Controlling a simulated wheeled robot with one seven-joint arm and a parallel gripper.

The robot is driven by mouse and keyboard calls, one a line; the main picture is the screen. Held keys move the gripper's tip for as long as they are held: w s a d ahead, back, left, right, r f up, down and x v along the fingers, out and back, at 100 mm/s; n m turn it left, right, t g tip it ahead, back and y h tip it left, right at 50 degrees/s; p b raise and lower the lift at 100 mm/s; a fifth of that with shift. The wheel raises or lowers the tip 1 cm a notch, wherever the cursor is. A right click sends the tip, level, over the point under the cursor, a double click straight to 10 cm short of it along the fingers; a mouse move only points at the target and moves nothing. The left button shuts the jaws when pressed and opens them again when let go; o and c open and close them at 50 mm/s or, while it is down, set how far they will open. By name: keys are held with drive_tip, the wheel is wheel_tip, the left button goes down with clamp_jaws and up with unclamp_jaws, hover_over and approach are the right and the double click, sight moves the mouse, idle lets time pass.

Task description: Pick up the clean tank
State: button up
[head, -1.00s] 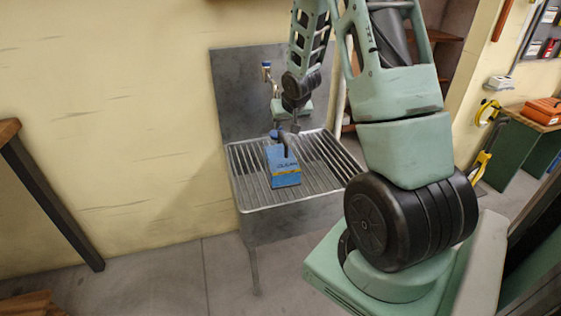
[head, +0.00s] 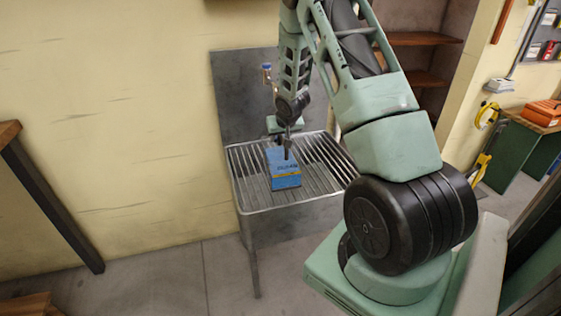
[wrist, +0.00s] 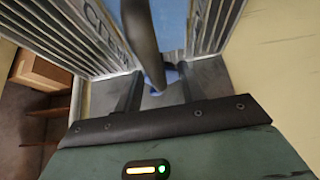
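A blue tank (head: 284,174) with a printed label and a thin yellowish stripe stands upright on the slatted metal rack of the sink. A dark handle rises from its top. My gripper (head: 288,143) is just above the tank, pointing down. In the wrist view the tank's blue top (wrist: 172,20) shows behind the dark curved handle (wrist: 146,45). The two fingers of my gripper (wrist: 158,92) stand apart, with the end of the handle between them. I see no contact. The fingertips are small and partly hidden in the head view.
The sink's slatted rack (head: 250,186) has free room around the tank. A grey backsplash (head: 232,95) with a tap (head: 267,72) stands behind it. A dark-legged table (head: 45,205) is at left. An orange case (head: 543,112) rests on a bench at far right.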

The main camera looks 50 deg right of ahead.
clamp_jaws()
idle(1.2)
drive_tip(key=shift+w+r, duration=0.15)
